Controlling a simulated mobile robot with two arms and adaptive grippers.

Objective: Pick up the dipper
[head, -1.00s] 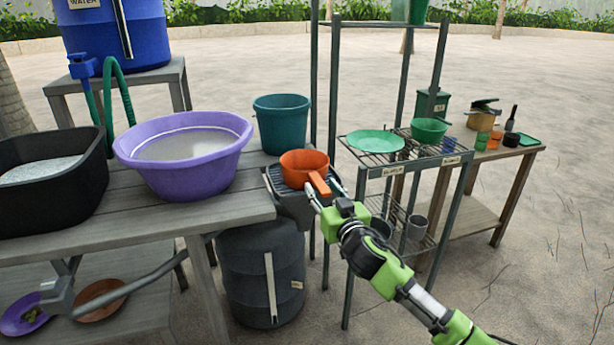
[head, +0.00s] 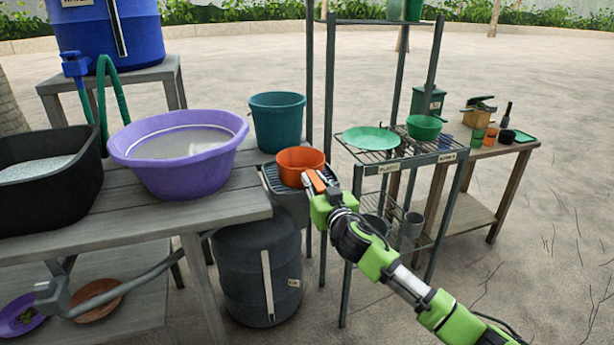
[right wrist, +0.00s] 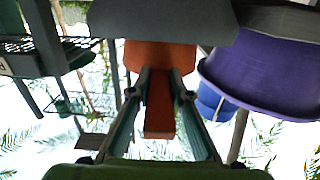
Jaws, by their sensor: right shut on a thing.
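The orange dipper (head: 299,161), a round cup with a handle, sits on the dark slatted rack (head: 268,180) at the right end of the wooden table. My right gripper (head: 316,184) is at its near right side and is shut on its handle. In the right wrist view, the orange handle (right wrist: 159,108) lies between the two fingers (right wrist: 160,95), and the dipper's body (right wrist: 160,55) is beyond it, partly covered by a dark grey shape. In the head view the gripper hides most of the handle.
A teal bucket (head: 277,121) stands just behind the dipper. A purple basin (head: 180,152) of water is to its left. A metal shelf (head: 387,165) with green dishes stands close to its right. A dark barrel (head: 250,285) is below, beside the table.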

